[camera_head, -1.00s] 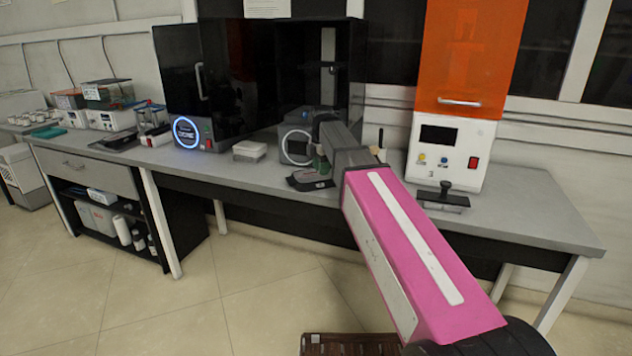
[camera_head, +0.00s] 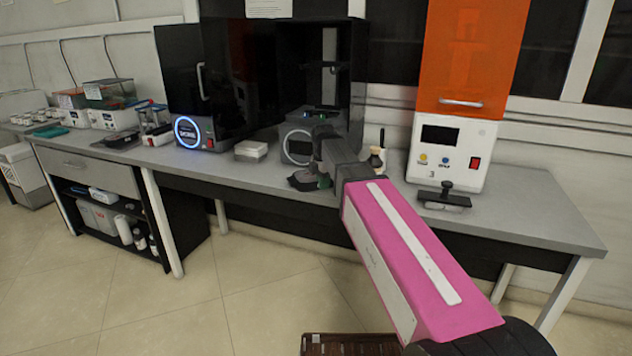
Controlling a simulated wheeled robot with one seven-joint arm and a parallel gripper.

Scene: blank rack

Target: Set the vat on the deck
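The black printer (camera_head: 350,60) stands open on the bench, with its door swung to the left. A flat dark piece with small bluish-green edges (camera_head: 322,111) shows on the deck inside it; it may be the vat, but it is too small to tell. My gripper (camera_head: 322,150) is in front of the printer's lower front, just above the bench, at the end of my pink arm. Its fingers are dark and mostly hidden, so I cannot see whether they are open or hold anything. A low dark item (camera_head: 303,181) lies on the bench below it, partly covered.
A small bottle (camera_head: 376,158) stands close to the right of my gripper. A white machine with an orange cover (camera_head: 465,55) and a black-handled plate (camera_head: 444,197) are farther right. The bench's right end is clear.

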